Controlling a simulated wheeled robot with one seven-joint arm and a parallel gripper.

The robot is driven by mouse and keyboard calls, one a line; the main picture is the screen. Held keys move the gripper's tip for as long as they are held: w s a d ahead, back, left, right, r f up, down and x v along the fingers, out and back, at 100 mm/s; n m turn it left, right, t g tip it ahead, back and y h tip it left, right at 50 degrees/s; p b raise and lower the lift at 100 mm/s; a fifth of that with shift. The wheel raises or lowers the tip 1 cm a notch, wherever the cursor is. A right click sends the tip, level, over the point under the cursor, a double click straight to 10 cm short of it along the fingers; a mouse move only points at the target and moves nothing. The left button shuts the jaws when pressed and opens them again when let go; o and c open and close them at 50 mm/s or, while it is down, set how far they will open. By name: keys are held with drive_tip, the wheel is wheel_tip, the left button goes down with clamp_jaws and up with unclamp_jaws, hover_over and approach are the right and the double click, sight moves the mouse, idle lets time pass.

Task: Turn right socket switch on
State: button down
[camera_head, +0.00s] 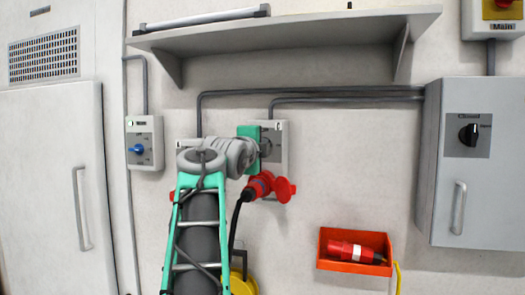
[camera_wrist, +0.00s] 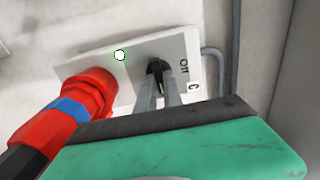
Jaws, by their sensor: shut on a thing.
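The right socket (camera_head: 281,165) is a light grey wall box with a red plug (camera_head: 260,185) in its lower part and an open red lid beside it. Its black rotary switch (camera_wrist: 157,72) sits on the white plate (camera_wrist: 185,45) in the wrist view, near a partly readable label. My gripper (camera_wrist: 160,86) has its two grey fingers at the knob's sides and is shut on it. A round white indicator (camera_wrist: 120,55) is on the plate. In the head view, my gripper (camera_head: 262,147) hides most of the switch.
A blue-knob switch box (camera_head: 144,142) is at left and a grey cabinet with a black knob (camera_head: 470,135) at right. A shelf (camera_head: 290,30) juts out above. An orange bin (camera_head: 355,240) holds a red plug. The cable of the socket's plug hangs beside my arm.

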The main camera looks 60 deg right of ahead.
drive_tip(key=shift+f, duration=0.2)
drive_tip(key=c, duration=1.5)
unclamp_jaws()
drive_tip(key=shift+r, duration=0.15)
drive_tip(key=shift+a, duration=0.15)
drive_tip(key=a, duration=0.2)
drive_tip(key=a+b, duration=0.1)
drive_tip(key=a, duration=0.2)
drive_tip(key=s+a, duration=0.1)
drive_tip(key=a, duration=0.1)
drive_tip(key=shift+s+a, duration=0.1)
drive_tip(key=shift+a, duration=0.2)
